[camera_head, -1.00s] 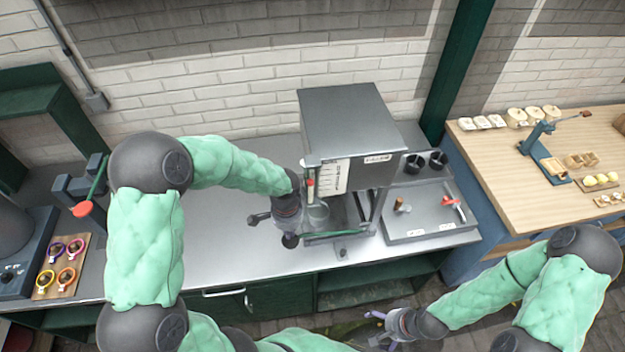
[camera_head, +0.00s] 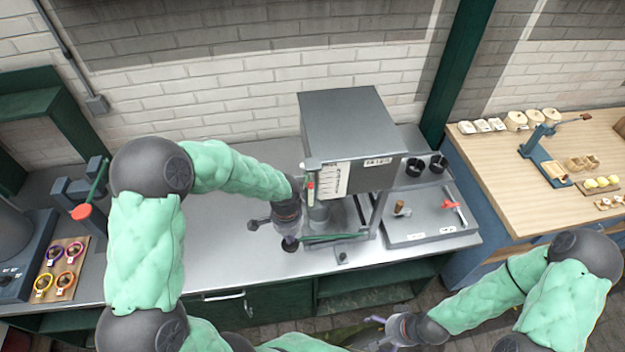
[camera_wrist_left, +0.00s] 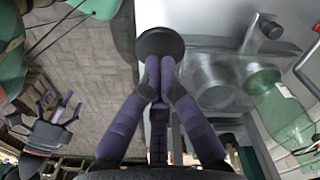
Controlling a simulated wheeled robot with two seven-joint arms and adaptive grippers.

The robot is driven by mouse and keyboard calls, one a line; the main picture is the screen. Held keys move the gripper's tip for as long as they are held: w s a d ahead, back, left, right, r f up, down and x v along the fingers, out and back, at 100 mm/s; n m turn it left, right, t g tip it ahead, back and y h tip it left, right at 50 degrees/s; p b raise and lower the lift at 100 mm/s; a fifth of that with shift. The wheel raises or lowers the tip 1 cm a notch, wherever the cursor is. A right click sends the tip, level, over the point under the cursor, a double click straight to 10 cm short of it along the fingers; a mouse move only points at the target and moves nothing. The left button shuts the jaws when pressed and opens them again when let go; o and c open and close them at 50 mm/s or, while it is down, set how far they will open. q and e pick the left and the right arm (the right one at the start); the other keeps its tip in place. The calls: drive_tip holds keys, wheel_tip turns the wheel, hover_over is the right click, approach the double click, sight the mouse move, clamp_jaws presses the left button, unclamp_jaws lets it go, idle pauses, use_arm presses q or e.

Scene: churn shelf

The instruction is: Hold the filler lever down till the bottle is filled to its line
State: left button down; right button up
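The filler (camera_head: 350,125) is a grey box on a stand on the steel bench. A round black knob (camera_head: 289,244), apparently the lever's end, shows at its front left. My left gripper (camera_head: 290,238) is at this knob. In the left wrist view its purple fingers (camera_wrist_left: 160,72) are together, tips against or just over the black disc (camera_wrist_left: 160,43). A pale green, see-through vessel (camera_wrist_left: 280,108), probably the bottle, stands at the right there. Its fill level and line are not readable. My right gripper (camera_head: 385,330) is open and empty in front of the bench.
A grey tray (camera_head: 425,232) with small tools lies right of the filler. A wooden table (camera_head: 500,185) with assorted items stands farther right. A board with coloured rings (camera_head: 58,270) lies at the far left. The bench's left middle (camera_head: 215,255) is clear.

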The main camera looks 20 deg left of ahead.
use_arm(q)
drive_tip(key=shift+f, duration=0.15)
idle(0.4)
drive_tip(key=shift+f+b, duration=1.6)
drive_tip(key=shift+s+a+f+b, duration=0.1)
drive_tip(key=shift+a+f+b, duration=0.05)
drive_tip(key=shift+f+b, duration=0.6)
drive_tip(key=shift+f, duration=0.1)
